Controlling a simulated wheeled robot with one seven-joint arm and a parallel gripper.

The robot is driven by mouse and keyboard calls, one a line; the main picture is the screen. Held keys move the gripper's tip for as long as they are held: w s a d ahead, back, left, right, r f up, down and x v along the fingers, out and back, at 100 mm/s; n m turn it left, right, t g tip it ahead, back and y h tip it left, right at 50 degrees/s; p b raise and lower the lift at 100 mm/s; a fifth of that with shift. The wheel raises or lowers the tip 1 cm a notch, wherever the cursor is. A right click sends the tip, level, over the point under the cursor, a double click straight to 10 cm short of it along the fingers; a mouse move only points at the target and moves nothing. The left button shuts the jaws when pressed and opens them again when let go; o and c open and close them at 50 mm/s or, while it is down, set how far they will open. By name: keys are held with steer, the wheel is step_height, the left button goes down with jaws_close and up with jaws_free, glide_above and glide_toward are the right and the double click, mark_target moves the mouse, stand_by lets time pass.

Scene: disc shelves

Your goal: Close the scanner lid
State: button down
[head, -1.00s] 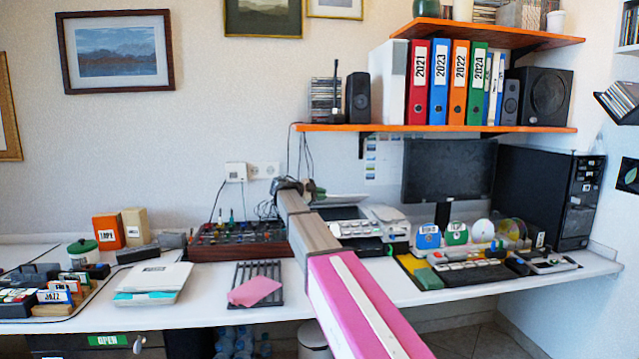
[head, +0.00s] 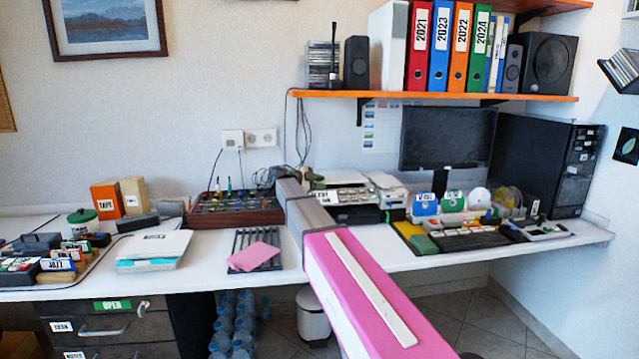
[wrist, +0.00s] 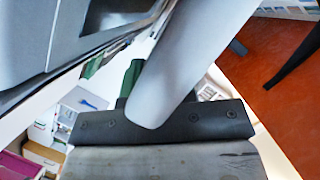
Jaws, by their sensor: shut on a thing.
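The scanner (head: 345,195) stands at the back of the white desk, with its pale lid (head: 342,178) showing as a thin strip above it. My gripper (wrist: 165,85) is shut on the lid. A smooth grey slab (wrist: 190,60), which looks like the lid, passes between the jaws in the wrist view. A dark green finger shows on its left side, and the other finger is mostly hidden. In the head view my arm reaches to the scanner's left end, and the jaws are too small there to make out. The lid's exact angle is hard to tell.
A mixer (head: 235,208) is left of my arm. A white device (head: 385,185) and a monitor (head: 448,137) are right of it. An orange shelf (head: 440,97) hangs above; its underside (wrist: 270,50) and black bracket are close in the wrist view.

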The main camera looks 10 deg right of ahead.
steer(key=shift+w+f, duration=0.1)
steer(key=shift+w, duration=0.15)
steer(key=c, duration=1.3)
jaws_free()
steer(key=shift+a, duration=0.1)
steer(key=v, duration=1)
steer(key=shift+s+a, duration=0.1)
steer(key=shift+a, duration=0.2)
